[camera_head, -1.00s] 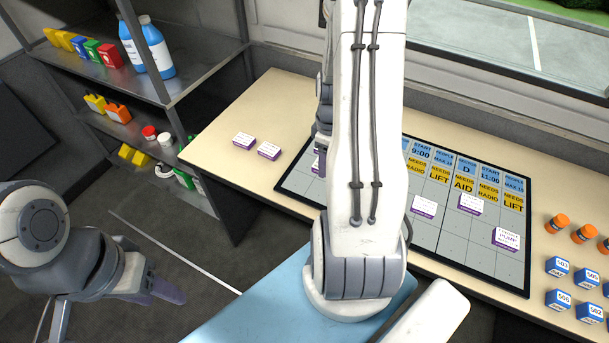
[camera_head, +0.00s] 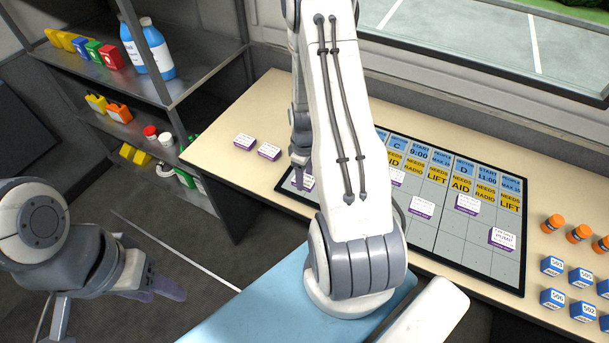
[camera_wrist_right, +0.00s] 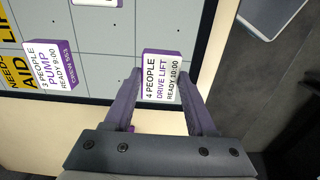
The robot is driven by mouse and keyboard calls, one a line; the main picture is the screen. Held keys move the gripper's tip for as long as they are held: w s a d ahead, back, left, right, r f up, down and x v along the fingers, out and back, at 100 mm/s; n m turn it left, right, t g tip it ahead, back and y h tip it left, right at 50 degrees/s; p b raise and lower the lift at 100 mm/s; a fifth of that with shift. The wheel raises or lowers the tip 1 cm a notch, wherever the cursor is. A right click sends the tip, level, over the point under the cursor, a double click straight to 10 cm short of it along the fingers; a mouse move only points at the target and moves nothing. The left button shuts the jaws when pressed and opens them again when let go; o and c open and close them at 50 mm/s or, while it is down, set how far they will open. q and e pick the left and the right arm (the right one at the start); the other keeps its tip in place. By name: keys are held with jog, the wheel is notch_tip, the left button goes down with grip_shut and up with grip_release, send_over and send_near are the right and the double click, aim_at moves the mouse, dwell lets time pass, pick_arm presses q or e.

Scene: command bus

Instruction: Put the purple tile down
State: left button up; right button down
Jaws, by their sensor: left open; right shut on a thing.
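The purple tile (camera_wrist_right: 162,75) has a white face reading "4 PEOPLE DRIVE LIFT READY 10:00". My right gripper (camera_wrist_right: 158,80) is shut on it, one finger at each side. In the head view the right gripper (camera_head: 299,165) and tile (camera_head: 304,182) show at the left end of the dark-edged grid board (camera_head: 450,235), partly hidden by my arm. In the wrist view the tile overlaps bare grey cells near the board's edge. I cannot tell whether it touches the board. My left gripper (camera_head: 165,290) is open and empty, over the floor beside the shelf.
Similar tiles lie on the board, including a pump tile (camera_wrist_right: 50,65) near the held one. Two more, a left tile (camera_head: 243,140) and a right tile (camera_head: 268,151), lie on the table left of the board.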

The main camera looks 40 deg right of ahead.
aim_at(305, 179)
jog(key=shift+f, duration=0.15)
jog(key=shift+c, duration=1.1)
grip_release()
notch_tip(305, 179, up, 12)
jog(key=b, duration=0.1)
jog(key=a+r+n, duration=0.1)
jog(key=a+r, duration=0.2)
jog(key=a, duration=0.6)
jog(key=a+r, duration=0.4)
jog(key=a, duration=0.4)
jog(key=s+a+r, duration=0.2)
jog(key=s+a, duration=0.5)
jog(key=s, duration=0.1)
jog(key=s+a+r+n+y, duration=0.1)
jog(key=s+a+r, duration=0.1)
jog(key=s+a, duration=0.5)
jog(key=shift+s+r+n, duration=0.3)
jog(key=shift+s+r, duration=0.1)
jog(key=shift+s, duration=0.3)
